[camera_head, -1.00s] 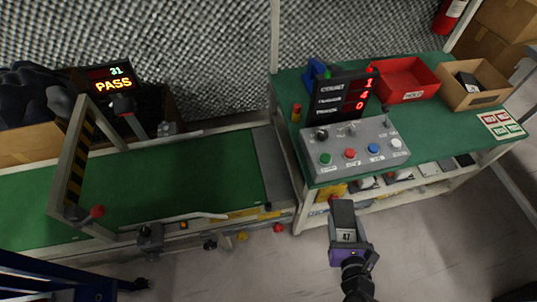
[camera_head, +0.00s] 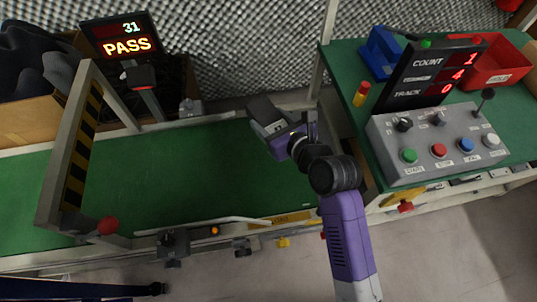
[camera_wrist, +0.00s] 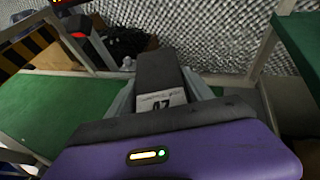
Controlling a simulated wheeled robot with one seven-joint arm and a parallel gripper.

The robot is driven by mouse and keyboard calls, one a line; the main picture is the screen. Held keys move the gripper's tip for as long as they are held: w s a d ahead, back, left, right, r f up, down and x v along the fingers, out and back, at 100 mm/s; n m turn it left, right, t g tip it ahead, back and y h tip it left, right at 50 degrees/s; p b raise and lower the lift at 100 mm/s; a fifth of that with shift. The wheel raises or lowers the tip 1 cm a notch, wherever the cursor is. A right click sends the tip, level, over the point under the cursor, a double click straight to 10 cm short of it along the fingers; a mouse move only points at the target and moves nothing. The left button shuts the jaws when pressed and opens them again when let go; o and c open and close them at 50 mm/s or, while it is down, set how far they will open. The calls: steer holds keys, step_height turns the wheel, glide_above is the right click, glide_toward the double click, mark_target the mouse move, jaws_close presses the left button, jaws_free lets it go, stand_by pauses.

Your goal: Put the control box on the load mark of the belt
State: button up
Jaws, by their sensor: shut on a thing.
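The control box (camera_head: 264,110), a dark grey block with a white label, is held in my gripper (camera_head: 276,128). In the wrist view the control box (camera_wrist: 158,72) sits between the two fingers of my gripper (camera_wrist: 165,88), its label reading 47. My gripper is shut on it, over the right part of the green belt (camera_head: 170,180) near its far rail. The box appears to be above the belt; the exact gap cannot be told. A small pale line shows on the belt beside my arm, but I cannot tell whether it is the load mark. My arm hides part of the belt.
At the right, a green table carries a grey button console (camera_head: 438,140), a count display (camera_head: 430,75) and a red bin (camera_head: 490,65).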

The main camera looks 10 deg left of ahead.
mark_target(268, 161)
steer(key=shift+w+a, duration=0.3)
steer(key=shift+a, duration=0.2)
step_height(268, 161, down, 19)
steer(key=b, duration=0.9)
steer(key=shift+w+f+b, duration=0.1)
steer(key=shift+f+b, duration=0.1)
steer(key=shift+b, duration=0.1)
steer(key=shift+f, duration=0.15)
steer(key=o, duration=1.8)
steer(key=shift+c, duration=0.2)
steer(key=shift+s+d+r, duration=0.15)
steer(key=shift+s+r, duration=0.05)
steer(key=shift+r, duration=0.05)
steer(key=p+v, duration=0.4)
steer(key=v, duration=0.7)
steer(key=shift+s+d+p, duration=0.1)
steer(key=shift+d+p, duration=0.1)
steer(key=shift+p, duration=0.15)
